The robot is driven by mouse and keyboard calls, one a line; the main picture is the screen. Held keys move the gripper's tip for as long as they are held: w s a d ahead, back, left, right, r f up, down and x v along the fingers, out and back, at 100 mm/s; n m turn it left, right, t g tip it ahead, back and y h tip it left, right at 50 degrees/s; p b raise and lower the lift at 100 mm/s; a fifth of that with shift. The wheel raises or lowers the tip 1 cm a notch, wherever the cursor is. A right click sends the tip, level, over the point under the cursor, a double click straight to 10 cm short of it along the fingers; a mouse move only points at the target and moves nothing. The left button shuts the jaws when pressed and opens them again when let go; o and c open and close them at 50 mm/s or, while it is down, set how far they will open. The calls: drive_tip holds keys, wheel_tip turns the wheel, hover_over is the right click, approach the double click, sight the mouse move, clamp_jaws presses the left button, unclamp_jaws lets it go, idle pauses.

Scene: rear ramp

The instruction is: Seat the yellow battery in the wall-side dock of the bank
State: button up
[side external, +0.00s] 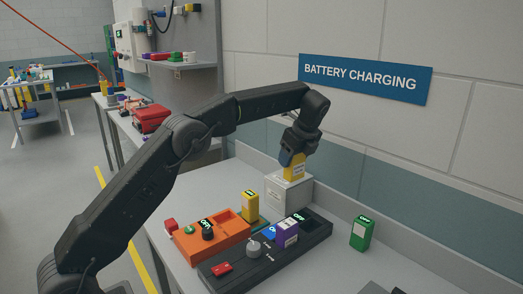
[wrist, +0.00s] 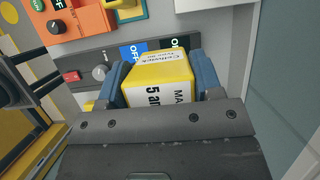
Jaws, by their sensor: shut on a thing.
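A yellow battery (side external: 295,169) with a white label is between the blue fingers of my gripper (side external: 293,158). In the wrist view the same battery (wrist: 158,80) fills the space between both fingers. It is at the top of a pale grey box (side external: 288,191) beside the wall; I cannot tell whether it touches the box. The dark bank (side external: 222,262) lies in front of the box. Its wall-side dock (side external: 314,221) looks empty, beside a green OFF label. A purple battery (side external: 286,235) stands in the bank near a blue OFF label.
An orange bank (side external: 195,243) with a knob and another yellow battery (side external: 250,205) sits left of the dark bank. A green battery (side external: 361,233) stands on the bench to the right, near the wall. Bare bench lies between the green battery and the dark bank.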

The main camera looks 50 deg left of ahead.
drive_tip(key=w+d+f, duration=0.1)
drive_tip(key=w+d, duration=0.1)
drive_tip(key=d, duration=0.5)
hover_over(305, 222)
drive_tip(key=d, duration=0.2)
wheel_tip(305, 222, down, 8)
drive_tip(key=shift+a+f, duration=0.2)
drive_tip(key=shift+f, duration=3.55)
drive_tip(key=shift+f, duration=0.35)
drive_tip(key=o, duration=1.2)
